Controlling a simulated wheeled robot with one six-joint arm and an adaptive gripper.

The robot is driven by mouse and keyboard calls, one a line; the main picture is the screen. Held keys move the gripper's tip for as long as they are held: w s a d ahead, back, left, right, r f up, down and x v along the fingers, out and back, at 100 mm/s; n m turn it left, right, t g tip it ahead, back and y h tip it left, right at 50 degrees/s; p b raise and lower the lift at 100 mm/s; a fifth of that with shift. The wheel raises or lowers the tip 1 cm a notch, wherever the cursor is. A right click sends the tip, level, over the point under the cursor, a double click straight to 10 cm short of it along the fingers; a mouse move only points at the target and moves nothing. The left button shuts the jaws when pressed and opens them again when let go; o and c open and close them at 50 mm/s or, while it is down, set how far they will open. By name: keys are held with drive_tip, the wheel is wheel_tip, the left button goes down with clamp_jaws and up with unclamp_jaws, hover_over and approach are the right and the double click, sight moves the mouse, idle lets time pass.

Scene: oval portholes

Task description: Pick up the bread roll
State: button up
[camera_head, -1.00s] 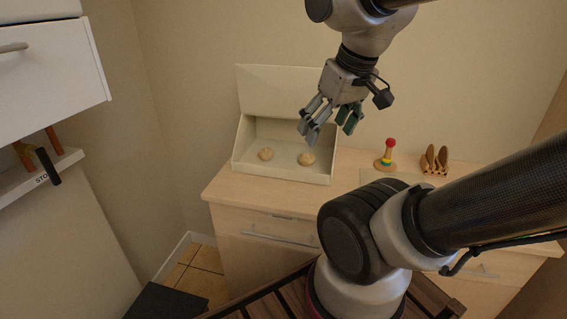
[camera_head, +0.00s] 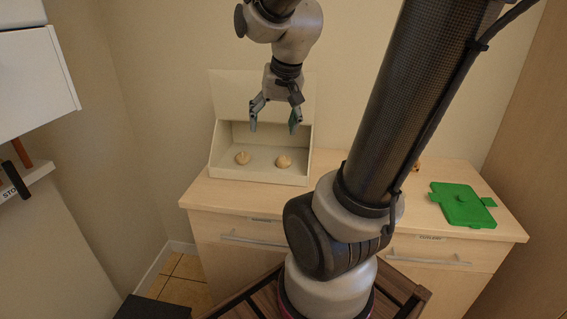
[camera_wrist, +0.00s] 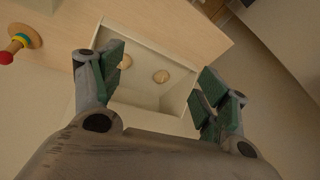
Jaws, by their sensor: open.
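Two round tan bread rolls lie apart inside an open cream box (camera_head: 217,150) on the counter. The left roll (camera_head: 242,158) and the right roll (camera_head: 284,161) show in the head view. In the wrist view, one roll (camera_wrist: 161,76) lies between my fingers and the other (camera_wrist: 124,61) lies close to the left finger. My gripper (camera_head: 274,129) is open and empty, with its fingers pointing down. In the head view it appears above the box's opening, in front of its raised lid (camera_head: 235,95). Its exact height over the rolls is hard to tell.
The box's raised lid and side walls border the space around the rolls. A green flat case (camera_head: 463,205) lies at the counter's right. A toy with a red top (camera_wrist: 7,57) stands on the counter beside the box in the wrist view. The counter (camera_head: 200,189) has drawers below.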

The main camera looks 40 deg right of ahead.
drive_tip(key=w+d+f+m, duration=0.4)
drive_tip(key=w+d+f, duration=0.1)
drive_tip(key=m, duration=0.6)
approach(285, 158)
drive_tip(key=f, duration=0.1)
drive_tip(key=shift+g+h, duration=0.3)
drive_tip(key=shift+h, duration=0.1)
drive_tip(key=x, duration=0.5)
drive_tip(key=w+x, duration=0.1)
drive_tip(key=x, duration=0.2)
drive_tip(key=shift+a+f, duration=0.2)
drive_tip(key=shift+f, duration=0.05)
drive_tip(key=c, duration=1.1)
drive_tip(key=shift+r, duration=0.1)
drive_tip(key=shift+c, duration=0.2)
